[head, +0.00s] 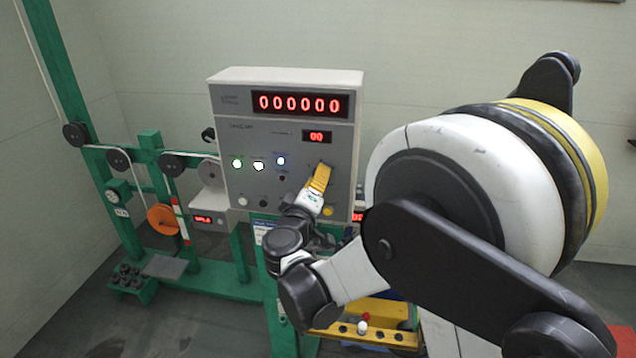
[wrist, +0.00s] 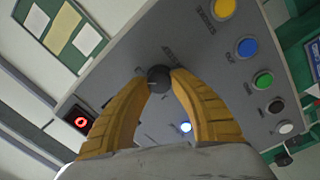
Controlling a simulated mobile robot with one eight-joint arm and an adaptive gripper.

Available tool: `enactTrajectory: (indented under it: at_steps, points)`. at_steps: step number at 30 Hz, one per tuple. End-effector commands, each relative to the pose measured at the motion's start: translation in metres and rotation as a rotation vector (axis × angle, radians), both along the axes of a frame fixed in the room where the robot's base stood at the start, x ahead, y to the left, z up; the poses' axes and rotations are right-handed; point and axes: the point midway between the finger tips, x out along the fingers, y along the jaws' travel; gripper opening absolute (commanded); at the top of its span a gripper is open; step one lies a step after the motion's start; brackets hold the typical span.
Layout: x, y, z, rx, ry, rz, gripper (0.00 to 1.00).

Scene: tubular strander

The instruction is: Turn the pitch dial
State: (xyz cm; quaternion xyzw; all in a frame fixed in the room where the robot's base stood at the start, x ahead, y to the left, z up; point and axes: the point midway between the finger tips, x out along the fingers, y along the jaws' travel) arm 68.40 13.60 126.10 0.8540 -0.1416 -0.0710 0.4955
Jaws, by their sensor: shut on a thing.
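The pitch dial (wrist: 158,79) is a small dark round knob on the grey control panel (head: 225,110). In the wrist view it sits between the two yellow fingertips of my gripper (wrist: 159,84), which is shut on it. In the head view my gripper (head: 323,172) reaches the lower right of the panel face, and its yellow fingers hide the dial. The panel shows a large red display (head: 300,104) reading 000000 and a small red display (head: 317,136) that appears to read 00.
Lit indicators (head: 258,166) sit left of my gripper. Yellow (wrist: 222,9), blue (wrist: 247,46), green (wrist: 263,80), black and white buttons line the panel edge in the wrist view. A green frame with pulleys and an orange spool (head: 162,219) stands left. A yellow tray (head: 375,335) lies below.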

Motion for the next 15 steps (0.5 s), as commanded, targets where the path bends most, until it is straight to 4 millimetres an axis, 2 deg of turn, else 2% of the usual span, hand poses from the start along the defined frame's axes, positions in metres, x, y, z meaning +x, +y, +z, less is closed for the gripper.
enactTrajectory:
  at_steps: [15]
  points:
    - [0.0003, 0.0003, -0.0033, -0.451, 0.12, 0.001, 0.0]
